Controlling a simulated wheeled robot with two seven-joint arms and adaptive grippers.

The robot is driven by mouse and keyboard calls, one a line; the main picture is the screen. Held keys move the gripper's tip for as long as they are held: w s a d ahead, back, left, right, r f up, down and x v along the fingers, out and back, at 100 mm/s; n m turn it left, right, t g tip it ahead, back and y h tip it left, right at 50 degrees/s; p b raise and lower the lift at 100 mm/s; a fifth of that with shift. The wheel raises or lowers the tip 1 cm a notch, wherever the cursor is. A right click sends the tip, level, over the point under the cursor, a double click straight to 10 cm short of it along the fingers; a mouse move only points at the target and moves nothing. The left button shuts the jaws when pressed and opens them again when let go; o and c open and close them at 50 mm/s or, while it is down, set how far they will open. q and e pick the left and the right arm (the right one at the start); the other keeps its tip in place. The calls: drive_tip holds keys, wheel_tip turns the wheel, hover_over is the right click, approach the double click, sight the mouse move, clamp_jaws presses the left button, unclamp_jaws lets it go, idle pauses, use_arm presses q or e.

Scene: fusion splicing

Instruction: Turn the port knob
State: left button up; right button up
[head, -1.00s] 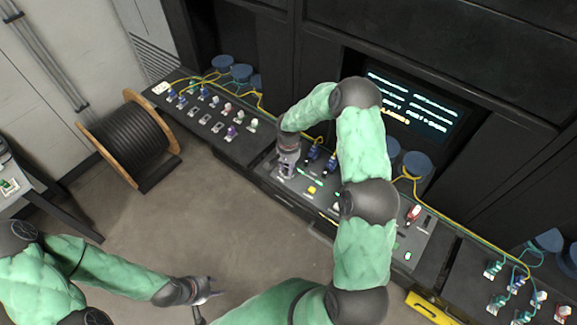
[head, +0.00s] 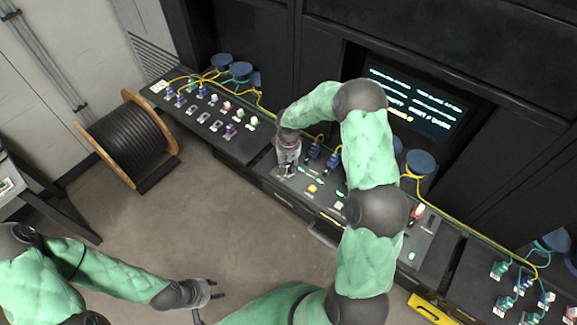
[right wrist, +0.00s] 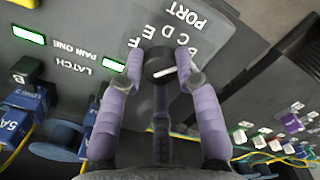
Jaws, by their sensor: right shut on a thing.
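The port knob (right wrist: 160,68) is a dark round dial with a white pointer mark, on a grey panel with the letters B to F and the word PORT printed beside it. My right gripper (right wrist: 165,82) is shut on the knob, with one purple finger on each side of it. In the head view my right gripper (head: 287,170) reaches down to the left end of the middle console, and the knob is hidden under it. My left gripper (head: 217,289) is open and empty over the floor at the bottom.
In the right wrist view, green lights (right wrist: 29,35) and blue connectors (right wrist: 25,105) lie left of the knob. A lit screen (head: 412,100) stands behind the console. A cable drum (head: 125,140) stands on the floor at left, with bare floor before the console.

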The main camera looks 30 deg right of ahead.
sight(288, 166)
drive_tip(key=n, duration=0.5)
drive_tip(key=shift+n+b, duration=0.3)
drive_tip(key=shift+b, duration=0.05)
drive_tip(key=n, duration=0.4)
drive_tip(key=shift+n, duration=0.4)
drive_tip(key=o, duration=1.1)
drive_tip(key=shift+o, duration=0.2)
wheel_tip(288, 166, up, 12)
